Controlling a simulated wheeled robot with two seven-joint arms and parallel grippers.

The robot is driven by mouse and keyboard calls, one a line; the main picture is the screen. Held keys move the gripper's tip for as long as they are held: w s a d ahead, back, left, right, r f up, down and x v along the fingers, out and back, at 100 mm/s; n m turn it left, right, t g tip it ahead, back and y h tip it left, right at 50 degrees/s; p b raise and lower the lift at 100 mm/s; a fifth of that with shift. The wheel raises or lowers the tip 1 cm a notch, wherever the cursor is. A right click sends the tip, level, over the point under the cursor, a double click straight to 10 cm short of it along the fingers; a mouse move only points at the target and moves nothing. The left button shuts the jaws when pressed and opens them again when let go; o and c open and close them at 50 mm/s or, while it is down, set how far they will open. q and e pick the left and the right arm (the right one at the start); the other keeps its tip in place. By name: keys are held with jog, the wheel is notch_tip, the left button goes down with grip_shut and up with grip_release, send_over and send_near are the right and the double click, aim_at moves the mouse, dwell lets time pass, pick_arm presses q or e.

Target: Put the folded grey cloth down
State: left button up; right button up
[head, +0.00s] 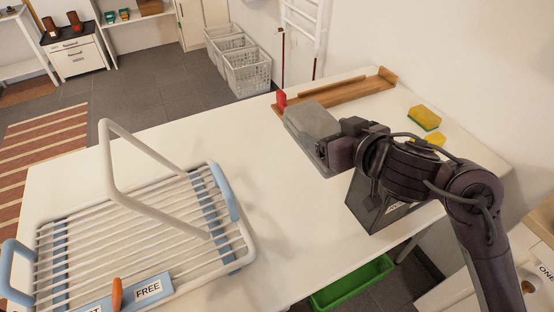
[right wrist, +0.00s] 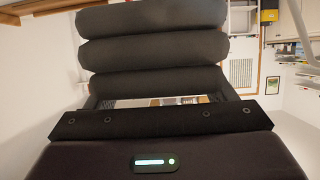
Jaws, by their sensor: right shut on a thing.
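The folded grey cloth (head: 309,118) is in my right gripper (head: 325,153), over the far right part of the white table (head: 215,145). In the right wrist view the cloth (right wrist: 152,50) shows as thick, dark grey stacked folds between the fingers. The right gripper (right wrist: 160,100) is shut on it. I cannot tell whether the cloth touches the tabletop. My left gripper is out of view.
A white rack (head: 140,235) with blue ends and a raised handle fills the left front. A wooden tray (head: 345,92) with a red piece at its end lies behind the cloth. Yellow sponges (head: 424,117) lie at right. A dark box (head: 369,208) stands below my arm. The table's middle is clear.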

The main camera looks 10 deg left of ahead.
jog(key=f+b, duration=0.1)
jog(key=f, duration=0.1)
jog(key=f+b, duration=0.1)
jog(key=f, duration=0.1)
jog(key=f+b, duration=0.1)
jog(key=f, duration=0.1)
jog(key=shift+s, duration=0.25)
notch_tip(320, 180, down, 10)
jog(key=b, duration=0.4)
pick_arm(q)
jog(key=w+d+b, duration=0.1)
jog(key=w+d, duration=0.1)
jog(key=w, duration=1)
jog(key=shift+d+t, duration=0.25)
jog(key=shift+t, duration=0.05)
pick_arm(e)
jog(key=shift+f, duration=1.85)
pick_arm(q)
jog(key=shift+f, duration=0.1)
pick_arm(e)
jog(key=shift+f+b, duration=0.15)
jog(key=shift+b, duration=0.15)
jog(key=o, duration=0.9)
jog(key=shift+o, duration=0.8)
